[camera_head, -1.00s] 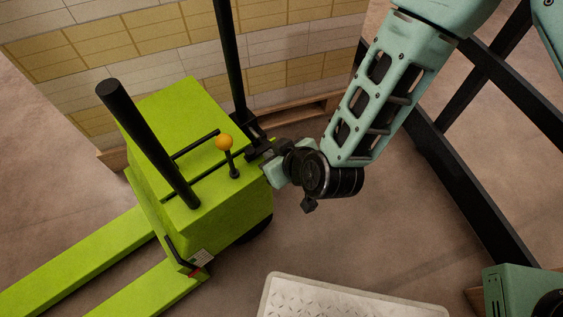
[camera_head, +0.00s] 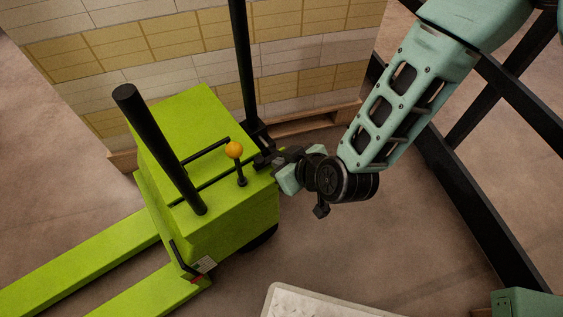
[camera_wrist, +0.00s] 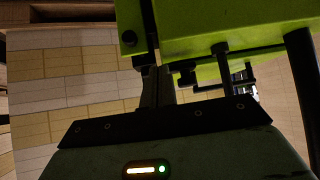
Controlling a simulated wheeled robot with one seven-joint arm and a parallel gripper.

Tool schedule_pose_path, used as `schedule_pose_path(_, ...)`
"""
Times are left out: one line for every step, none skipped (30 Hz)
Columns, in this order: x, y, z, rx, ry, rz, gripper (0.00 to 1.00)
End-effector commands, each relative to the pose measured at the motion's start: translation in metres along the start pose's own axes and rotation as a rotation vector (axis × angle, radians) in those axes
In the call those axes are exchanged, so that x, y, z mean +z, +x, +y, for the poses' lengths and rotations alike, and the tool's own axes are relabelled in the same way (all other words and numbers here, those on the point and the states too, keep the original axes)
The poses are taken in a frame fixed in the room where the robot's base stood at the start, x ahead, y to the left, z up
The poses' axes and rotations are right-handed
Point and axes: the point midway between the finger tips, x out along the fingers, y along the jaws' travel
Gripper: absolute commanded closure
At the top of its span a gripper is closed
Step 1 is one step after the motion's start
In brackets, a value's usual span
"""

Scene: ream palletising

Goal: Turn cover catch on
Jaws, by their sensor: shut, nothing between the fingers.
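A lime-green pallet truck (camera_head: 237,217) with black bars stands left of centre in the head view. A lever with an orange ball knob (camera_head: 234,149) rises from its top. My gripper (camera_head: 263,160) is shut and empty at the right edge of the truck's top, just right of the lever. In the wrist view my gripper (camera_wrist: 156,86) is close below the green body (camera_wrist: 205,28). I cannot tell for sure which part is the cover catch, or whether the fingers touch anything.
A wall of stacked white and yellow reams (camera_head: 180,45) on a wooden pallet (camera_head: 305,121) stands behind the truck. A black frame (camera_head: 470,215) is at the right. A pale textured plate (camera_head: 320,302) lies at the bottom. Bare floor (camera_head: 400,255) lies between.

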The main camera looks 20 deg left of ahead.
Motion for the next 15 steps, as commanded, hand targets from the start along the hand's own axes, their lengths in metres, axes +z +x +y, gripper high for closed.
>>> schedule_pose_path(-0.0005, 0.0002, 0.0010, -0.005, -0.006, 0.001, 1.00)
schedule_pose_path(-0.0006, 0.0004, 0.0013, -0.009, -0.009, 0.001, 1.00)
schedule_pose_path(-0.0006, 0.0005, 0.0017, -0.015, -0.014, 0.000, 1.00)
schedule_pose_path(-0.0007, 0.0007, 0.0018, -0.019, -0.018, 0.000, 1.00)
schedule_pose_path(-0.0009, 0.0008, 0.0020, -0.024, -0.023, 0.000, 1.00)
schedule_pose_path(-0.0011, 0.0011, 0.0024, -0.030, -0.028, 0.000, 1.00)
schedule_pose_path(-0.0013, 0.0012, 0.0027, -0.034, -0.032, 0.001, 1.00)
schedule_pose_path(-0.0015, 0.0014, 0.0029, -0.039, -0.037, 0.001, 1.00)
schedule_pose_path(-0.0016, 0.0016, 0.0032, -0.046, -0.043, 0.001, 1.00)
schedule_pose_path(-0.0018, 0.0019, 0.0037, -0.052, -0.048, 0.000, 1.00)
schedule_pose_path(-0.0022, 0.0021, 0.0042, -0.060, -0.055, 0.001, 1.00)
schedule_pose_path(-0.0027, 0.0026, 0.0053, -0.070, -0.065, 0.001, 1.00)
schedule_pose_path(-0.0031, 0.0030, 0.0058, -0.080, -0.074, 0.001, 1.00)
schedule_pose_path(-0.0036, 0.0034, 0.0066, -0.090, -0.083, 0.001, 1.00)
schedule_pose_path(-0.0043, 0.0041, 0.0074, -0.106, -0.097, 0.002, 1.00)
